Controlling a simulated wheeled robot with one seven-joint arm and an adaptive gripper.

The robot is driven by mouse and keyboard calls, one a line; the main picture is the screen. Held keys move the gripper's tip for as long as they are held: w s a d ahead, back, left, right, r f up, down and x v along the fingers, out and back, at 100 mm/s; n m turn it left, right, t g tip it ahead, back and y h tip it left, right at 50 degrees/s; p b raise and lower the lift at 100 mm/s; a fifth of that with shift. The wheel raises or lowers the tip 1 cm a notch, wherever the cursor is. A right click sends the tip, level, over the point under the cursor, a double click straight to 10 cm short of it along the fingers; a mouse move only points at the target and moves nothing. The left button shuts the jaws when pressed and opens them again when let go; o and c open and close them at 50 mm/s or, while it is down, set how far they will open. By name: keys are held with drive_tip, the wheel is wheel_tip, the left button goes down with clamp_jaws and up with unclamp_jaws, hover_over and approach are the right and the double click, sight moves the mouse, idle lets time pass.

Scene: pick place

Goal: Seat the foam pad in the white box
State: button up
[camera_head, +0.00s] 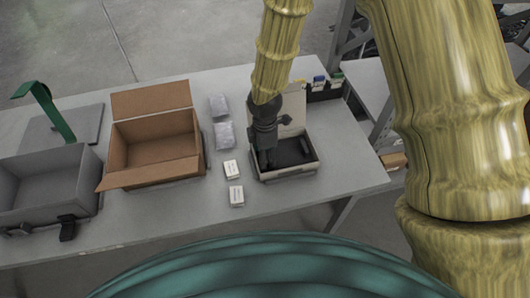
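The white box (316,168) stands open near the right end of the table, its lid raised at the back. A dark, flat pad, which looks like the foam pad (293,151), is inside the box, toward its right side. I cannot tell whether it lies flat on the bottom. My gripper (267,163) points down at the left part of the box, with its fingertips low by the pad's left end. The dark fingers blend with the pad, so I cannot tell whether they are apart or touch it. The gripper hides the box's left inside.
An open cardboard box (155,150) stands left of centre, with a grey bin (45,185) farther left. Two plastic packets (224,135) and two small white cartons (236,195) lie between the cardboard box and the white box. The table's front right is clear.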

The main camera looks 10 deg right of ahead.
drive_tip(key=shift+f, duration=0.4)
idle(0.3)
drive_tip(key=o, duration=0.9)
drive_tip(key=shift+c, duration=0.2)
drive_tip(key=c, duration=0.4)
drive_tip(key=shift+o, duration=0.2)
drive_tip(key=shift+r, duration=0.15)
drive_tip(key=shift+r+p, duration=3.05)
drive_tip(key=shift+r, duration=0.35)
